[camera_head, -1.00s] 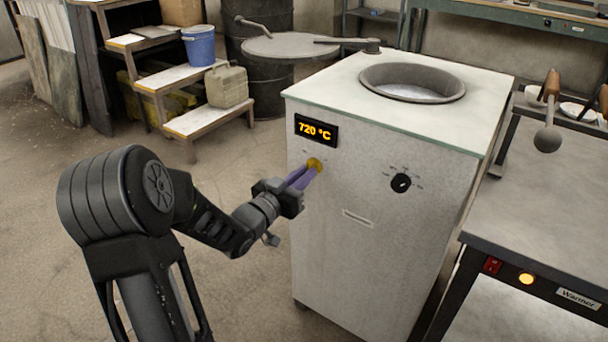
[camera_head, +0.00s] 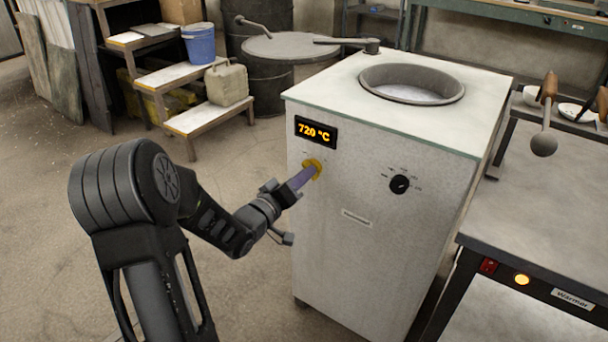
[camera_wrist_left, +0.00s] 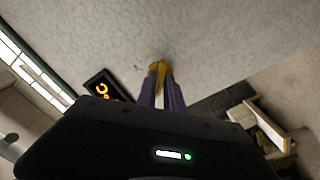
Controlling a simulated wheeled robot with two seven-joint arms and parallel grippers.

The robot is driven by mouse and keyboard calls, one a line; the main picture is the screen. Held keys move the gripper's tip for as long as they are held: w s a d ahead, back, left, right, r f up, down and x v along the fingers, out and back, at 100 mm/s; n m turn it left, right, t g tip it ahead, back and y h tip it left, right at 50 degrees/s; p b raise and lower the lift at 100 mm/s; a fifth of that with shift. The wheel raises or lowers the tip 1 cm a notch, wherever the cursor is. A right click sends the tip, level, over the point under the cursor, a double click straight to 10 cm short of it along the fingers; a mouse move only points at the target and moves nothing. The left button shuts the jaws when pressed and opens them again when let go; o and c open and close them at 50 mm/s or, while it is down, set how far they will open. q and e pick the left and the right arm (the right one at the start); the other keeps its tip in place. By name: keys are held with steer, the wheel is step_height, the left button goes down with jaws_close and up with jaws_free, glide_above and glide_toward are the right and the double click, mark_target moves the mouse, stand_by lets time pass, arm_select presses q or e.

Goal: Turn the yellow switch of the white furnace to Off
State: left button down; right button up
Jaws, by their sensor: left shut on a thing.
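The white furnace (camera_head: 365,250) stands in the middle of the head view, with its lit display (camera_head: 315,132) reading 720 °C. The yellow switch (camera_head: 313,167) is on its front face, just below the display. My left gripper (camera_head: 308,175) reaches it from the left, its purple fingers shut on the switch. In the left wrist view the switch (camera_wrist_left: 159,66) shows between the two fingertips (camera_wrist_left: 160,78), against the furnace face. The fingers partly hide the switch, and I cannot read which mark it points to. My right gripper is not in view.
A black knob (camera_head: 400,184) is to the right on the furnace front, and a round crucible opening (camera_head: 412,84) is on top. Floor is free at the left.

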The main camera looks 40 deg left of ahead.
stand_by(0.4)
arm_select(q)
steer(key=c, duration=1.5)
jaws_free()
steer(key=shift+o, duration=0.2)
steer(key=shift+s, duration=0.1)
steer(key=s+p, duration=0.1)
steer(key=s, duration=0.6)
steer(key=shift+s, duration=0.3)
